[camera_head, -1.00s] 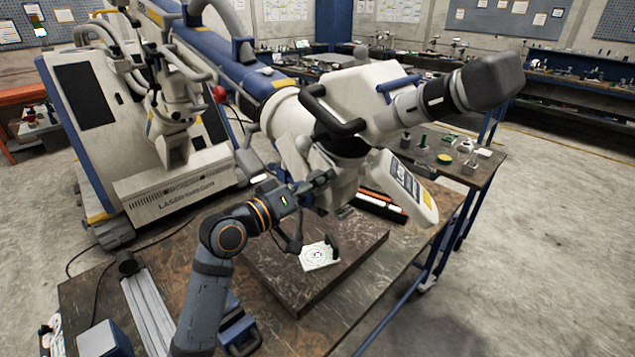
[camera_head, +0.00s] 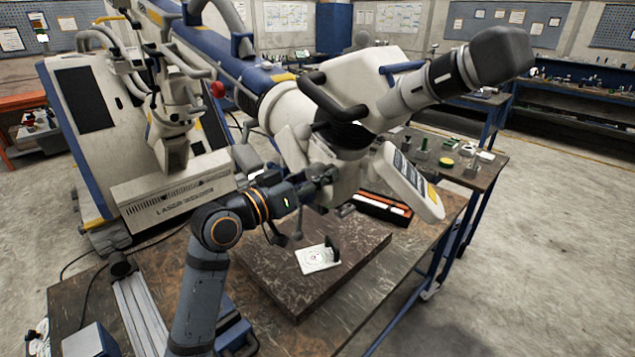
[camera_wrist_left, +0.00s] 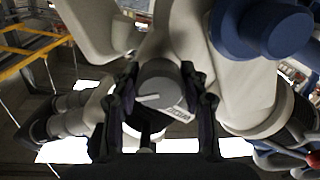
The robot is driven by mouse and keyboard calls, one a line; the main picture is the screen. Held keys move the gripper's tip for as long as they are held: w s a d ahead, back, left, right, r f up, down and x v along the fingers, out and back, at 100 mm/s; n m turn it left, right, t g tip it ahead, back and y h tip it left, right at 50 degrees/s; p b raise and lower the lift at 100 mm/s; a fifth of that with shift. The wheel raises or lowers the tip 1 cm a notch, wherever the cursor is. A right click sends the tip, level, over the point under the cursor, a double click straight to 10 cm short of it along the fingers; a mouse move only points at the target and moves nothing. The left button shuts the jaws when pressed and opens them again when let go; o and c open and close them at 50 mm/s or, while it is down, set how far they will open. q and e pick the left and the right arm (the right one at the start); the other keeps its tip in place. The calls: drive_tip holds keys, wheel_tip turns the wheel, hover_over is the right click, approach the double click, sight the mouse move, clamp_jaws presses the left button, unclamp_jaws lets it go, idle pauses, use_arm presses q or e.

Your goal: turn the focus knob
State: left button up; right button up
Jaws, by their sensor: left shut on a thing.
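The focus knob is a round grey cylinder with a white line on its face, in the middle of the left wrist view (camera_wrist_left: 160,85). My left gripper (camera_wrist_left: 159,78) has one dark finger on each side of it and is shut on it. In the head view my left gripper (camera_head: 322,180) reaches up to the underside of the white microscope head (camera_head: 365,85), where the knob is hidden behind the fingers. The white line on the knob points to the left and slightly down. My right gripper is not in view.
A white card (camera_head: 318,259) with a printed ring pattern lies on a dark board (camera_head: 300,292), beside a small black upright piece. A long dark tray with orange edges (camera_head: 382,208) lies behind. A side table (camera_head: 480,178) holds small glassware at the right.

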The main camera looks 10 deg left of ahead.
sight(310, 178)
use_arm(q)
drive_tip(key=shift+m+b, duration=0.3)
drive_tip(key=shift+m, duration=0.3)
drive_tip(key=o, duration=1.1)
drive_tip(key=shift+o, duration=0.2)
drive_tip(key=v, duration=0.5)
drive_tip(key=shift+s+a+f, duration=0.1)
drive_tip(key=shift+s+a, duration=0.05)
drive_tip(key=shift+a, duration=0.1)
drive_tip(key=shift+s+a, duration=0.3)
drive_tip(key=shift+a, duration=0.1)
drive_tip(key=shift+s, duration=0.6)
